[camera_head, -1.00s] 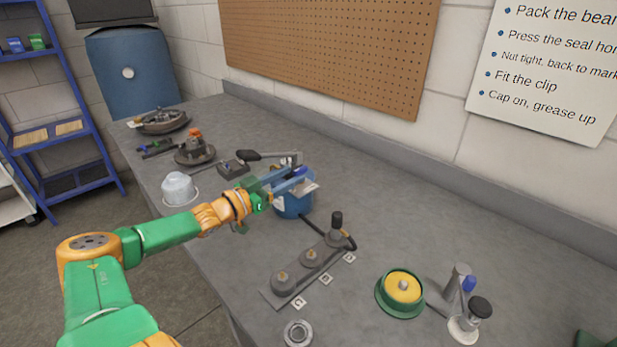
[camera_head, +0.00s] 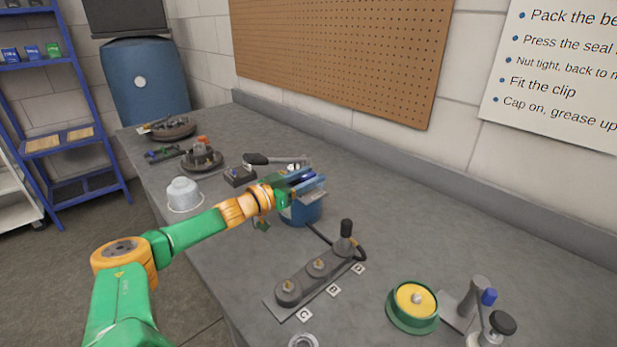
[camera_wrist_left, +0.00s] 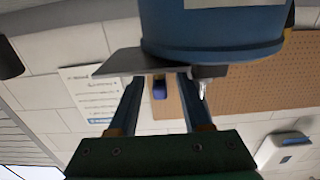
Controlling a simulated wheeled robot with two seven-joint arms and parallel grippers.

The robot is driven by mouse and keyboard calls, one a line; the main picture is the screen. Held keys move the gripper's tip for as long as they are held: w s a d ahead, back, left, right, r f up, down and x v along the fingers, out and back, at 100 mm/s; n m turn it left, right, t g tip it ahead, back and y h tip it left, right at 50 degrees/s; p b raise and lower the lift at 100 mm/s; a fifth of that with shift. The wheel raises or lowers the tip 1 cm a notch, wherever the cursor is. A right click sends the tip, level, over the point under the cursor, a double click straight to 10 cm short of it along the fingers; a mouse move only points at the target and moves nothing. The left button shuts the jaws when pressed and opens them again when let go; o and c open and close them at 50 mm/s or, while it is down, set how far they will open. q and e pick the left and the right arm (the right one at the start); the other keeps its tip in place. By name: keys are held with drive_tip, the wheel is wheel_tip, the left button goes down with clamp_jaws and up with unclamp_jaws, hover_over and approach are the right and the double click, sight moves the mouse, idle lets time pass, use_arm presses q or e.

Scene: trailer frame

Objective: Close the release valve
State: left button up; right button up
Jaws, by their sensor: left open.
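A blue canister (camera_head: 303,213) stands on the bench, with a hose running from it toward the grey block. My left gripper (camera_head: 314,183) is at the top of the canister, partly covering it. In the left wrist view the canister's blue body (camera_wrist_left: 215,40) shows above a dark flat plate (camera_wrist_left: 130,63). My left gripper (camera_wrist_left: 160,100) is open there, its blue fingers apart. A small dark-blue knob (camera_wrist_left: 159,89), possibly the release valve, shows between the fingers. I cannot tell whether they touch it. My right gripper is out of view.
A black-handled lever (camera_head: 257,159) lies behind my left wrist. A grey block with posts (camera_head: 318,267), a green-yellow round part (camera_head: 413,304) and metal fittings (camera_head: 480,305) stand to the right. The bench's back right is clear.

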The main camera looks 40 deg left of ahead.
use_arm(q)
clamp_jaws()
